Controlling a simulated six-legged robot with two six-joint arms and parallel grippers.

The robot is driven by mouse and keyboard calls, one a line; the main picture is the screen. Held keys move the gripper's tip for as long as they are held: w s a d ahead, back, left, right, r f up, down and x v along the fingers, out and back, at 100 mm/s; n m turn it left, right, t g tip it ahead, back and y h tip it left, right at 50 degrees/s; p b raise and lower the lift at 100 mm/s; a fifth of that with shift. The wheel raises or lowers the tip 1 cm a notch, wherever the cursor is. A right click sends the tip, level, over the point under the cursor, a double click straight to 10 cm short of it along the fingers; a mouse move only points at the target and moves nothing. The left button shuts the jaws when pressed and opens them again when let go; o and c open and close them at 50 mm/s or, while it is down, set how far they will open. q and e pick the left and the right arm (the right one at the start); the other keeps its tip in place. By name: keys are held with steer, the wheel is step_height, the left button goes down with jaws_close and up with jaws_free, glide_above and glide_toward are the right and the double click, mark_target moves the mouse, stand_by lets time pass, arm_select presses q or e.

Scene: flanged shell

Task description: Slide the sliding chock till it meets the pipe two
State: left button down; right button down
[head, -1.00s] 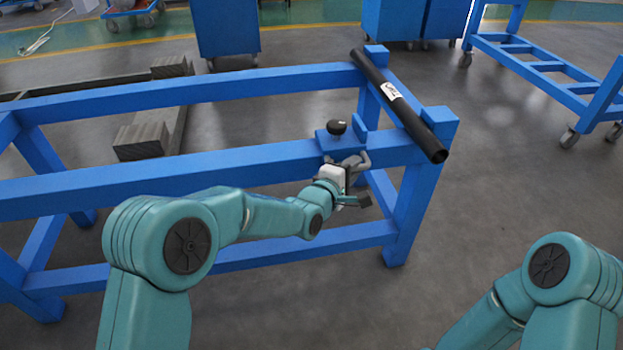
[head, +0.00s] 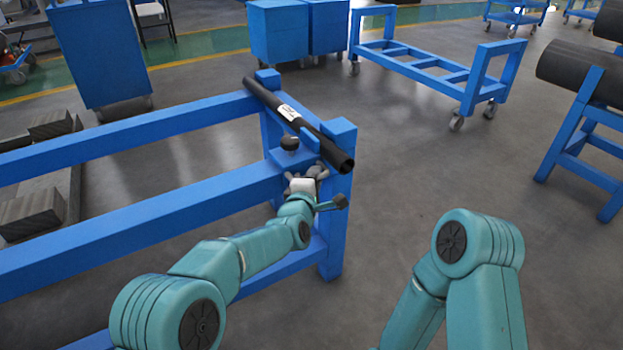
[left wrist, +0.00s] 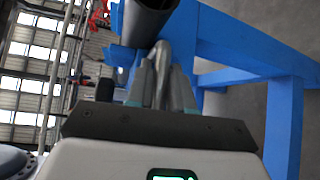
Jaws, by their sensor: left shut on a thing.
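The sliding chock (head: 281,156) is a blue block with a black knob (head: 289,143), sitting on the near rail of the blue frame. The pipe (head: 322,145) is a dark tube with a white label, lying across the frame's right end. The chock's upright plate is close against the pipe; I cannot tell whether they touch. My left gripper (head: 312,174) is shut on the chock's grey handle at the rail's near side. In the left wrist view the handle (left wrist: 163,50) stands between the fingers, under the pipe's open end (left wrist: 148,18). My right gripper is out of view.
The blue frame's post (head: 338,215) stands just right of my left gripper. Clear grey floor lies to the right. A blue wheeled cart (head: 430,65) stands behind, and a blue stand (head: 585,140) with dark cylinders is at the far right.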

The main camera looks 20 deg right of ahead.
arm_select(q)
steer(key=c, duration=1.1)
jaws_free()
steer(key=shift+s, duration=0.1)
steer(key=shift+s+a+r, duration=0.15)
steer(key=shift+s+a, duration=0.1)
steer(key=p+v, duration=0.2)
steer(key=v, duration=1.3)
steer(key=shift+s+p, duration=0.25)
steer(key=shift+p, duration=0.1)
steer(key=shift+a, duration=0.1)
